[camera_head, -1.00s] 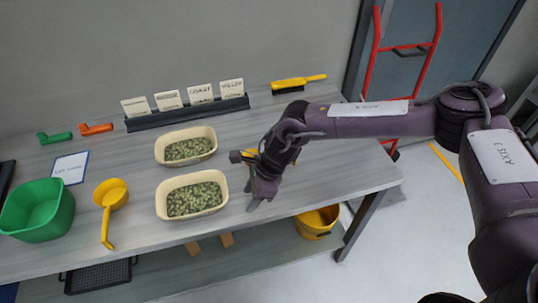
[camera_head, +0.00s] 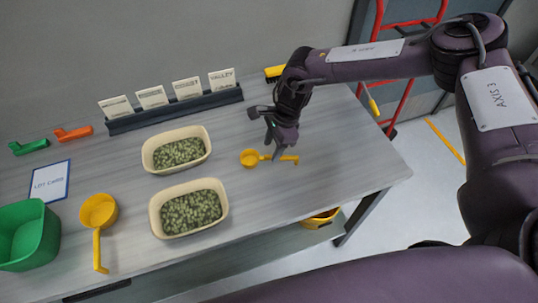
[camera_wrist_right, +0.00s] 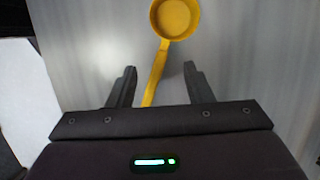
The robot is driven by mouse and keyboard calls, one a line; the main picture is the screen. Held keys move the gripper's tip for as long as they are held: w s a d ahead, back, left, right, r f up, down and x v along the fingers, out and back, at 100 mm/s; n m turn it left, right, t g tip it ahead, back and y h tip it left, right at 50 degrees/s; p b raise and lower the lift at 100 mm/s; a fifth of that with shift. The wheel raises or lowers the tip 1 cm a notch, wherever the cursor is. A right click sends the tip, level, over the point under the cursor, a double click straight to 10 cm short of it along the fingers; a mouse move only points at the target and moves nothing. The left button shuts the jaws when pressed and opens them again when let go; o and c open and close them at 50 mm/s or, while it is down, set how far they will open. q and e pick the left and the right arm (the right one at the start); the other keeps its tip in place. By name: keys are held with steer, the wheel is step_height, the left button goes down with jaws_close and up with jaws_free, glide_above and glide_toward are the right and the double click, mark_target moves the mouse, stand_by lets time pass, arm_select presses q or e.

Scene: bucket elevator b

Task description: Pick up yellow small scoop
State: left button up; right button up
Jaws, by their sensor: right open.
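The small yellow scoop (camera_head: 252,158) lies on the grey table, right of the two cream trays, with its handle pointing right. My right gripper (camera_head: 277,146) is above the handle, its fingers apart. In the right wrist view the scoop's round cup (camera_wrist_right: 175,18) is at the top, and its handle runs down between the open fingers of the right gripper (camera_wrist_right: 159,78). The fingers appear not to touch the handle. A larger yellow scoop (camera_head: 98,212) lies at the left of the table. My left gripper is not in view.
Two cream trays (camera_head: 228,212) of green pellets stand mid-table. A green bin (camera_head: 42,240) is at the left. A dark rack with cards (camera_head: 178,110) and a yellow-handled brush (camera_head: 273,73) are at the back. The table's right end (camera_head: 365,165) is clear.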

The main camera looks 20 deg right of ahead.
mark_target(270, 155)
steer(key=p+x, duration=0.1)
steer(key=x, duration=0.3)
steer(key=shift+f+p, duration=0.3)
steer(key=shift+f, duration=0.15)
steer(key=c, duration=0.7)
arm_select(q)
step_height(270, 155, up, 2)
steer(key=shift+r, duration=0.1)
arm_select(e)
jaws_close()
